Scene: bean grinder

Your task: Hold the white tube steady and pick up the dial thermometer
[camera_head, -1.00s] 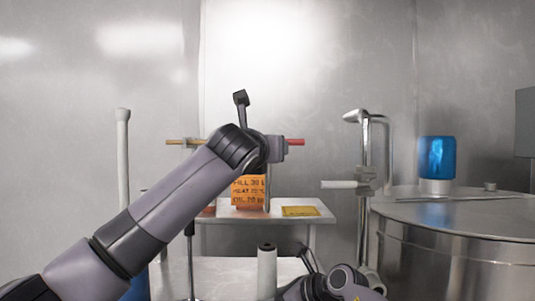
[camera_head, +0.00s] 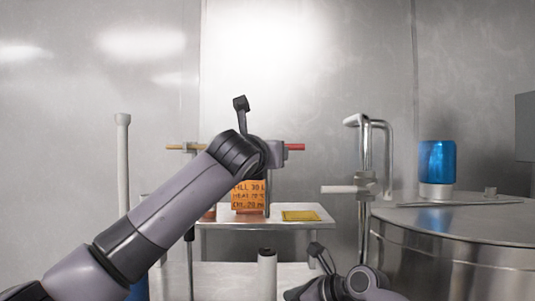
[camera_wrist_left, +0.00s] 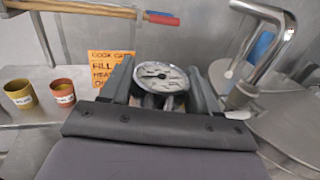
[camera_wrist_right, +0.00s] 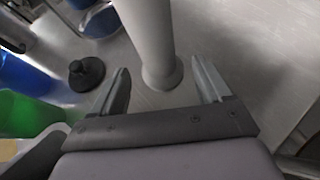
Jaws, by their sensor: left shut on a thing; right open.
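The dial thermometer (camera_wrist_left: 160,76), a round white-faced dial with a dark rim, is between the fingers of my left gripper (camera_wrist_left: 160,84) in the left wrist view. That gripper is shut on it and raised; my left arm hides both in the head view. The white tube (camera_head: 267,273) stands upright at the bottom middle of the head view. In the right wrist view the tube (camera_wrist_right: 146,35) rises from its flared foot, lined up between the fingers of my right gripper (camera_wrist_right: 160,70). That gripper is open; I cannot tell whether its fingertips touch the tube.
An orange note (camera_head: 247,194) and a yellow card (camera_head: 300,215) are on the back shelf (camera_head: 220,224). Two small cups (camera_wrist_left: 62,92) stand near the note. A large steel drum (camera_head: 450,250) with a blue canister (camera_head: 437,162) is at right. A dark knobbed piece (camera_wrist_right: 87,72) lies near the tube.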

